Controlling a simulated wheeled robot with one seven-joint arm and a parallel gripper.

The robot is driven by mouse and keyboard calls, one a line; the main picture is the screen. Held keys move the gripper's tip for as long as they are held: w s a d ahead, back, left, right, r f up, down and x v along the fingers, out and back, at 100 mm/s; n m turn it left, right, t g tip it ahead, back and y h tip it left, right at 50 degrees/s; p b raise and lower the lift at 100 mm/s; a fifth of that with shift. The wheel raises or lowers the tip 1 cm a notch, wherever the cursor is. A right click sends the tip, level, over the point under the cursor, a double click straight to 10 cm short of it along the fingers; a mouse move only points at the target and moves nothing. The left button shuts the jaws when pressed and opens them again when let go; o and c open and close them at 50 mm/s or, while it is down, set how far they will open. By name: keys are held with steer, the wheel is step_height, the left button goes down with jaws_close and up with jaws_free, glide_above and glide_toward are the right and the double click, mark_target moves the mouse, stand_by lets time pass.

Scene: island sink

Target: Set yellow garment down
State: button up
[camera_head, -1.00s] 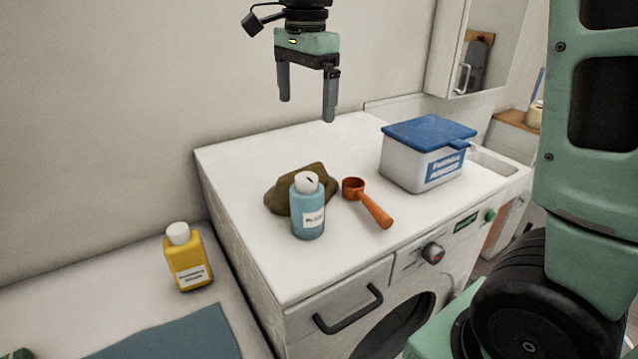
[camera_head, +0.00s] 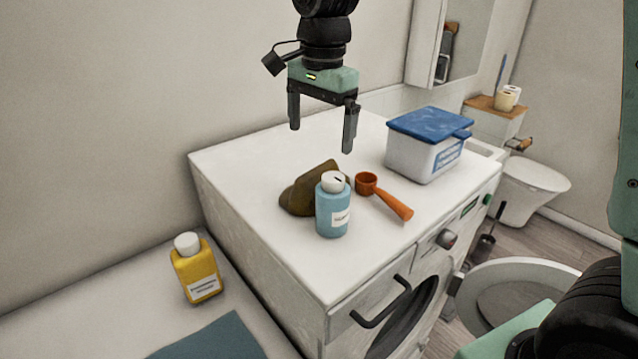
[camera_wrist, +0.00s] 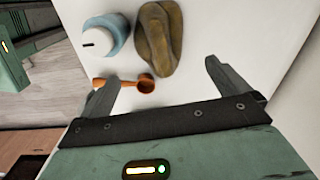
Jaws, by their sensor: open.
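A crumpled, dull brownish-yellow garment (camera_head: 305,190) lies on the white top of the washing machine (camera_head: 262,215), behind a blue bottle. It also shows in the wrist view (camera_wrist: 158,38) as a folded, two-lobed lump, partly beside the blue bottle. My gripper (camera_head: 322,140) is open and empty. It hangs above the machine top, clear of the garment and of everything else there. In the wrist view its two fingers (camera_wrist: 165,80) stand wide apart with nothing between them in their grip.
A blue bottle with a white cap (camera_head: 333,208), an orange scoop (camera_head: 385,197) and a blue-lidded white tub (camera_head: 425,150) stand near the garment. A yellow bottle (camera_head: 196,270) and a blue-grey cloth (camera_head: 215,340) are on the lower surface at left. The machine's left top is bare.

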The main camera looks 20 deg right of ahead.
mark_target(319, 172)
step_height(319, 172, down, 6)
steer(key=shift+w+r+p, duration=0.1)
steer(key=shift+w+p, duration=0.05)
steer(key=shift+p, duration=0.6)
step_height(319, 172, down, 4)
steer(key=p, duration=0.2)
steer(key=shift+a+p, duration=0.1)
steer(key=shift+p, duration=0.25)
steer(key=shift+f, duration=0.6)
steer(key=c, duration=1.1)
